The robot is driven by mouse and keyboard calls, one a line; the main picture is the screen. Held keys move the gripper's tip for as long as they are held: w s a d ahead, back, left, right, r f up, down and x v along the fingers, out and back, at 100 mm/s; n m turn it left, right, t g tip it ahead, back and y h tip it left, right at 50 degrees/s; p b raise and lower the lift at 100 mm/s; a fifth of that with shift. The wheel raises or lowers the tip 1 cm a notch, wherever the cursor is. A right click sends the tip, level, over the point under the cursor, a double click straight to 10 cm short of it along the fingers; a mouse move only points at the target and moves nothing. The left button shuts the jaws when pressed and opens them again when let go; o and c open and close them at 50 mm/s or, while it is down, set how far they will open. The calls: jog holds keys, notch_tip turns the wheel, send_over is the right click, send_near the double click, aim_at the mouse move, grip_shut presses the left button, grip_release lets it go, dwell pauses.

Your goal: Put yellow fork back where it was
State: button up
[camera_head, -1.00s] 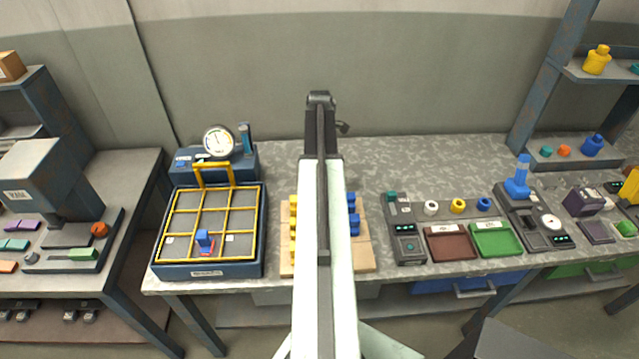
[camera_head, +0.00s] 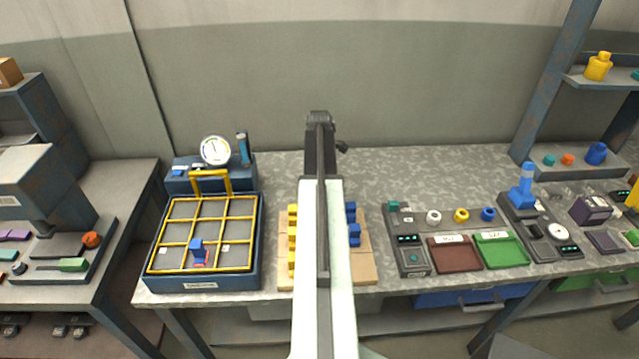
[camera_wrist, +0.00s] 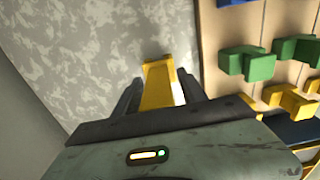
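In the wrist view, my gripper (camera_wrist: 160,74) has its two dark fingers on either side of a yellow piece, which I take to be the yellow fork (camera_wrist: 157,92). The fingers look closed against its sides, and its near end is hidden by the gripper body. Grey speckled bench top lies behind it. The tan wooden board (camera_wrist: 214,45) with coloured pieces is to the right of the gripper. In the head view, the board (camera_head: 365,268) shows yellow pieces on the left and blue on the right. My arm covers its middle, and the gripper's fingers cannot be made out.
A yellow-gridded tray unit (camera_head: 256,240) with a gauge stands left of the board, holding a blue and red piece (camera_head: 198,252). A dark control panel (camera_head: 411,262), a brown tray (camera_head: 455,258) and a green tray (camera_head: 501,251) stand to the right.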

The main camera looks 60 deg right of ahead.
jog(key=shift+r, duration=0.1)
notch_tip(320, 180, up, 12)
jog(key=p, duration=1.2)
jog(key=shift+r+p, duration=0.2)
jog(key=shift+p, duration=0.1)
jog(key=shift+f, duration=0.1)
jog(key=w+a+m, duration=0.1)
jog(key=w+a, duration=0.4)
jog(key=a, duration=0.5)
jog(key=w+a+m, duration=0.1)
jog(key=w+a, duration=0.5)
jog(key=a, duration=0.3)
jog(key=w+a+m, duration=0.1)
jog(key=w+a, duration=0.4)
jog(key=a, duration=0.5)
jog(key=a+m, duration=0.4)
jog(key=a, duration=2.5)
jog(key=shift+s+a, duration=0.25)
jog(key=shift+a, duration=0.05)
